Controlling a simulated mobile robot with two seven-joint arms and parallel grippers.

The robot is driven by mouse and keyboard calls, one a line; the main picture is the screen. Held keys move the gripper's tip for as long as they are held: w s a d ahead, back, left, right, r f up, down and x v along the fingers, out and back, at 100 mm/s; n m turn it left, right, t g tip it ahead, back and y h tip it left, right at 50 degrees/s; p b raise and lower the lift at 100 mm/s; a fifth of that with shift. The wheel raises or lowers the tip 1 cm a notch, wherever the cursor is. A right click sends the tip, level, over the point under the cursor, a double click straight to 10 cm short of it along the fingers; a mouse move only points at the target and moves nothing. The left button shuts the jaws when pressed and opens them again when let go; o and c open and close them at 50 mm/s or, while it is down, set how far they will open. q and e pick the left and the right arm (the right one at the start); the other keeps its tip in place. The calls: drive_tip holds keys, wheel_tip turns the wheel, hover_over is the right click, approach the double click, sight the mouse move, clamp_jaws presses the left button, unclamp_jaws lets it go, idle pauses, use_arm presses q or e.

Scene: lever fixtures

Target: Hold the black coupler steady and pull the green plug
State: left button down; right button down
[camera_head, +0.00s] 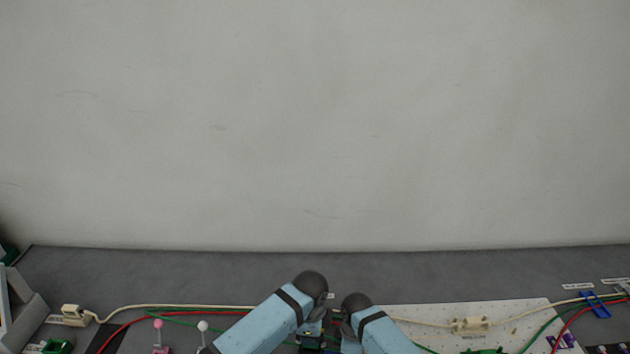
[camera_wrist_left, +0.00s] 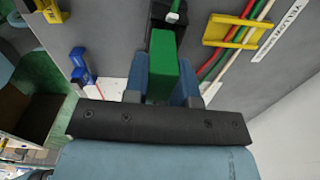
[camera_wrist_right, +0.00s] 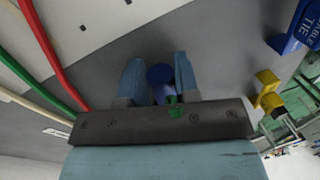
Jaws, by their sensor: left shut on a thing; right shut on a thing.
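The green plug (camera_wrist_left: 164,66) is a green block between the fingers of my left gripper (camera_wrist_left: 165,75), which is shut on it. A black housing (camera_wrist_left: 160,17), likely the coupler, lies just beyond it with a green piece at its end. My right gripper (camera_wrist_right: 160,72) is shut on a dark blue rounded piece (camera_wrist_right: 161,75); I cannot tell whether this belongs to the coupler. A small green piece (camera_wrist_right: 176,111) shows close to its palm. In the head view both grippers are close together at the bottom centre, and the arms hide most of the plug and coupler.
Cream, red and green cables (camera_head: 180,308) run along the grey bench. A white perforated board (camera_head: 530,310) with a cream connector (camera_head: 470,324) is to the right. A blue clip (camera_head: 596,304) holds cables. Pink (camera_head: 158,323) and white (camera_head: 202,326) knobs stand left. A pale wall closes the back.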

use_arm(q)
drive_tip(key=shift+r, duration=0.9)
drive_tip(key=shift+r, duration=0.15)
drive_tip(key=shift+r, duration=0.9)
use_arm(e)
drive_tip(key=c, duration=0.8)
unclamp_jaws()
